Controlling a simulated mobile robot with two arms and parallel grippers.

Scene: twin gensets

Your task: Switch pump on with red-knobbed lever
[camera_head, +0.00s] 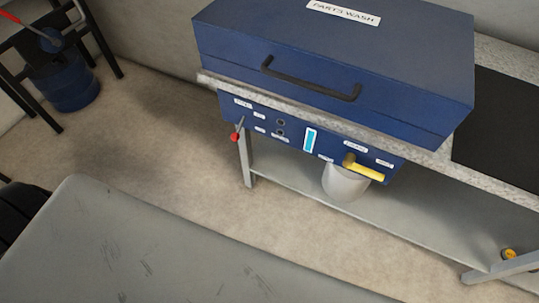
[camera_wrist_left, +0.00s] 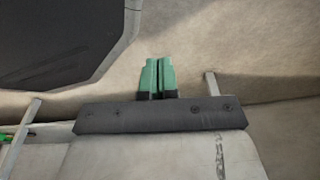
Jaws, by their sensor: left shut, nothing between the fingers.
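The red-knobbed lever (camera_head: 236,134) is at the left end of the blue control panel (camera_head: 222,104) under the parts wash box, in the head view. Its red knob hangs low at the end of a thin rod, tilted down and slightly left. The labels around it are too small to read surely. My left gripper (camera_wrist_left: 153,64) shows in the left wrist view with its green fingers shut together and nothing between them. The lever cannot be made out in that view. Neither gripper shows in the head view.
A yellow handle (camera_head: 364,170) sticks out at the panel's right. The blue parts wash box (camera_head: 330,60) has a black handle (camera_head: 310,80) on its front. A grey surface (camera_head: 150,250) fills the lower left. Bare floor (camera_head: 165,130) lies left of the bench. A blue container (camera_head: 72,88) stands far left.

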